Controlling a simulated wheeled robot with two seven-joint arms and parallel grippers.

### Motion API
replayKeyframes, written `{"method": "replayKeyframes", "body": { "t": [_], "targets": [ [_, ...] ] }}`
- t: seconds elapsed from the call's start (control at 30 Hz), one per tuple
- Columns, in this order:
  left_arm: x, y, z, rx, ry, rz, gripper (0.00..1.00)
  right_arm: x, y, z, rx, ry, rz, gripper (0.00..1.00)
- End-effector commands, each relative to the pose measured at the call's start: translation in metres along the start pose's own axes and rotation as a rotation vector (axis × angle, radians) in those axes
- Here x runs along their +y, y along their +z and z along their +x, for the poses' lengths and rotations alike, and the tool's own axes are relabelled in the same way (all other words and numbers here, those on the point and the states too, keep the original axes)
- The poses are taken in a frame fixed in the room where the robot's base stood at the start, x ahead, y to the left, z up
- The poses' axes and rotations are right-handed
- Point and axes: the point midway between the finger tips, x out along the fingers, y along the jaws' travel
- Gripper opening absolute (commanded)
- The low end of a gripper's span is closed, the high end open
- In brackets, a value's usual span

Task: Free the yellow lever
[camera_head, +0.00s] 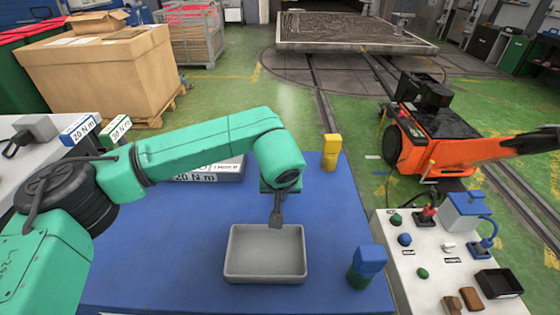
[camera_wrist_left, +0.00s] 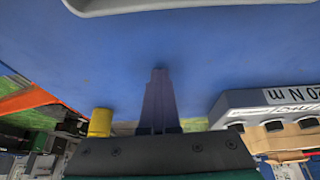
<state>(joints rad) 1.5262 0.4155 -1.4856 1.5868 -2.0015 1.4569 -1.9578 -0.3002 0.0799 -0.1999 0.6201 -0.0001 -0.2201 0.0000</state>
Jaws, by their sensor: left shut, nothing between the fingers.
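My left gripper (camera_head: 276,222) points down at the back edge of the grey tray (camera_head: 236,272), with its fingers shut and nothing between them. In the left wrist view its closed fingers (camera_wrist_left: 159,88) are in front of the blue table top. A yellow upright piece (camera_head: 331,152) stands at the back of the blue table, to the right of my left arm. It also shows in the left wrist view (camera_wrist_left: 100,122). I cannot tell whether it is the yellow lever. My right gripper is out of view.
A blue and green piece (camera_head: 365,267) stands right of the tray, which looks empty. A control panel (camera_head: 402,272) with knobs and cables is at the right. An orange machine (camera_head: 430,140) stands on the floor beyond. The blue table (camera_head: 190,235) is clear left of the tray.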

Motion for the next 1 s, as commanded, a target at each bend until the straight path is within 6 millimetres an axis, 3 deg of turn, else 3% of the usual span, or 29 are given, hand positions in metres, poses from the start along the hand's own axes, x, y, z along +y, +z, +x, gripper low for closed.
{"method": "replayKeyframes", "body": {
  "t": [0.03,0.1,0.13,0.8,1.0],
  "targets": [
    [-0.002,0.019,0.015,-0.044,-0.016,0.012,0.28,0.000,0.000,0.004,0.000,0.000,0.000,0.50],
    [-0.002,0.019,0.015,-0.044,-0.016,0.012,0.55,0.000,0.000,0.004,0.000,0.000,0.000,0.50],
    [-0.002,0.019,0.015,-0.044,-0.015,0.012,0.60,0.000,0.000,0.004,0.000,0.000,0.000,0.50],
    [-0.003,0.015,-0.052,-0.035,-0.015,0.011,0.60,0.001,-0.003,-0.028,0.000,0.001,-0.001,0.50],
    [-0.003,0.015,-0.060,-0.033,-0.014,0.010,0.60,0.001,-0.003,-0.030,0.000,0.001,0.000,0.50]
  ]
}}
